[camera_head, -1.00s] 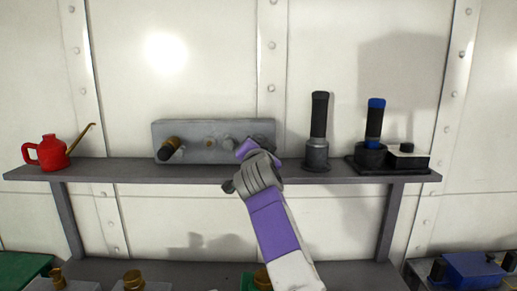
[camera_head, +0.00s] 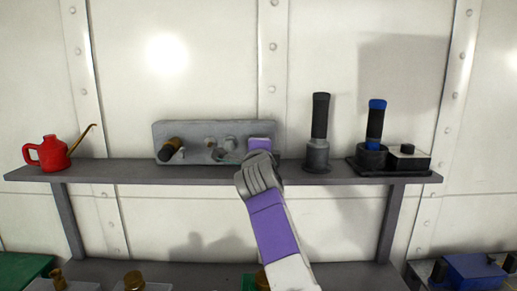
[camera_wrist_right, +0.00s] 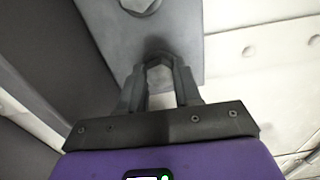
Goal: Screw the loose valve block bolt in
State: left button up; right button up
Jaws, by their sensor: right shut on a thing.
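The grey valve block (camera_head: 195,128) stands on the shelf against the wall. My right gripper, at the block's right part in the head view (camera_head: 260,144), is shut on a bolt head (camera_wrist_right: 158,58) in the right wrist view (camera_wrist_right: 158,75). The fingers lie on either side of the head, close to the block face. Its shank is hidden, so I cannot tell how deep it sits. Another hex bolt (camera_wrist_right: 139,5) shows on the block beyond it. A dark knob with a brass collar (camera_head: 170,148) is at the block's left. My left gripper is out of view.
A red oil can (camera_head: 48,153) stands at the shelf's (camera_head: 110,171) left end. A black-handled tool (camera_head: 319,130) and a blue-topped tool (camera_head: 375,125) in a dark holder stand right of my arm. A blue box (camera_head: 472,270) is at the lower right.

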jog(key=m, duration=0.4)
jog(key=shift+f, duration=0.25)
jog(key=shift+m, duration=2.1)
jog(key=o, duration=1)
jog(key=shift+s+r, duration=0.1)
jog(key=shift+r, duration=0.1)
jog(key=shift+o, duration=0.2)
